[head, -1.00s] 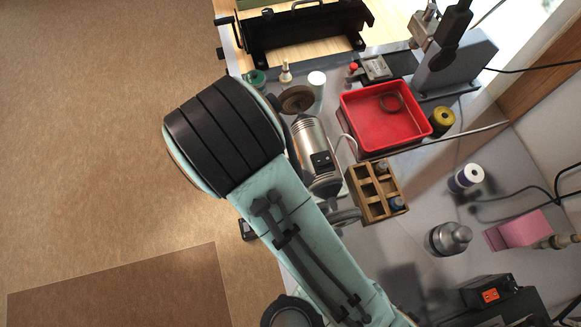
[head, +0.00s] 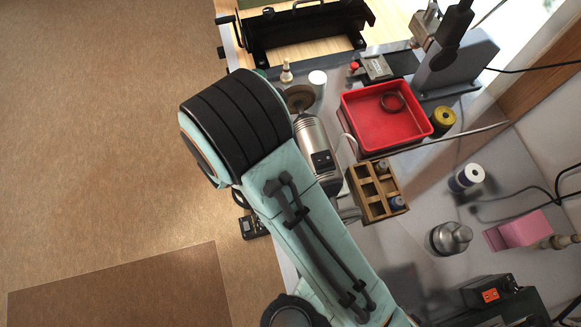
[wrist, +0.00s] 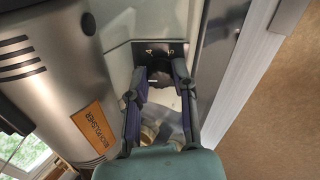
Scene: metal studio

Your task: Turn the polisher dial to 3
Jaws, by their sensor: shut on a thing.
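The bench polisher (head: 313,140) has a silver motor body and stands along the left side of the bench in the head view. In the wrist view its body (wrist: 50,60) fills the left side, with an orange label. A black dial plate with small gold marks (wrist: 150,47) sits on the pale face beside the body. My gripper (wrist: 160,75) is shut on the dark dial in front of that plate. The fingers hide most of the dial, and I cannot read its setting. In the head view my arm hides the gripper and dial.
A red tray (head: 372,126) and a wooden compartment box (head: 367,207) stand right of the polisher. A brown polishing wheel (head: 299,97) is at its far end. A grey bottle (head: 450,238) and a pink block (head: 520,230) are farther right. Open floor lies left.

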